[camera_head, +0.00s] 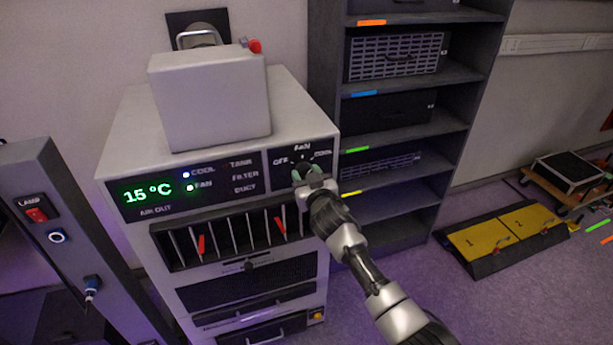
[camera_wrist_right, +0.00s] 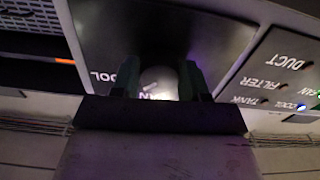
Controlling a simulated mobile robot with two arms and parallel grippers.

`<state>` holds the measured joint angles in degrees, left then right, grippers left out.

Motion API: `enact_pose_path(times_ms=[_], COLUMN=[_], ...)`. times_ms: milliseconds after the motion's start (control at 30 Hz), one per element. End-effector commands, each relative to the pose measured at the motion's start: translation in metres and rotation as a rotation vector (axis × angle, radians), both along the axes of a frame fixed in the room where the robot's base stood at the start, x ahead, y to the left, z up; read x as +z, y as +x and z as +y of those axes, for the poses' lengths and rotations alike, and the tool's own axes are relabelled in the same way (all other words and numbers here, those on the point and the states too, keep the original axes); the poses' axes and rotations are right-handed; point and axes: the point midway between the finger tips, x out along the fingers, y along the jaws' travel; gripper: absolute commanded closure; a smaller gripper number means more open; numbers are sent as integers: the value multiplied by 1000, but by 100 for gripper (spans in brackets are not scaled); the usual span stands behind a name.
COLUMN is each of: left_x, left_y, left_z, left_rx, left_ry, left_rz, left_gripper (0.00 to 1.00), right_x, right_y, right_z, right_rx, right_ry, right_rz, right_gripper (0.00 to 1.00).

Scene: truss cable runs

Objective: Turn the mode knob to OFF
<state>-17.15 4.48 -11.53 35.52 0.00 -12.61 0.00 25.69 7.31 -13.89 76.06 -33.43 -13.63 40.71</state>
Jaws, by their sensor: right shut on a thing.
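The mode knob (camera_head: 302,167) is a small round knob on the dark panel at the upper right of the grey cooling unit (camera_head: 300,112). OFF shows left of it, FAN above and COOL to the right. My right gripper (camera_head: 307,178) is at the knob, shut on it and hiding much of it in the head view. In the right wrist view the knob (camera_wrist_right: 158,82) shows as a pale round face between the two dark fingers; its pointer direction is not clear. The COOL and FAN lamps beside the green 15 °C display (camera_head: 148,191) are lit. My left gripper is out of view.
A grey box (camera_head: 208,100) stands on top of the unit. Vent slats with red tabs (camera_head: 240,232) lie below the panel. A dark shelf rack (camera_head: 390,110) stands close on the right. A yellow cable ramp (camera_head: 505,235) lies on the floor at right.

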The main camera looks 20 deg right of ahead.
Motion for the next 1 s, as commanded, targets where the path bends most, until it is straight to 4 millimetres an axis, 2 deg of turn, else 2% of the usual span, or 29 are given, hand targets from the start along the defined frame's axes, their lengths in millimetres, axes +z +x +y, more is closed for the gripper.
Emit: enact_pose_path(times_ms=[1000], left_x=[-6], left_y=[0], left_z=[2], left_rx=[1], left_ry=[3], left_rz=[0], left_gripper=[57], right_x=[0], right_y=[0], right_z=[-2], right_rx=[1], right_ry=[-917], right_rz=[-30], right_gripper=[79])
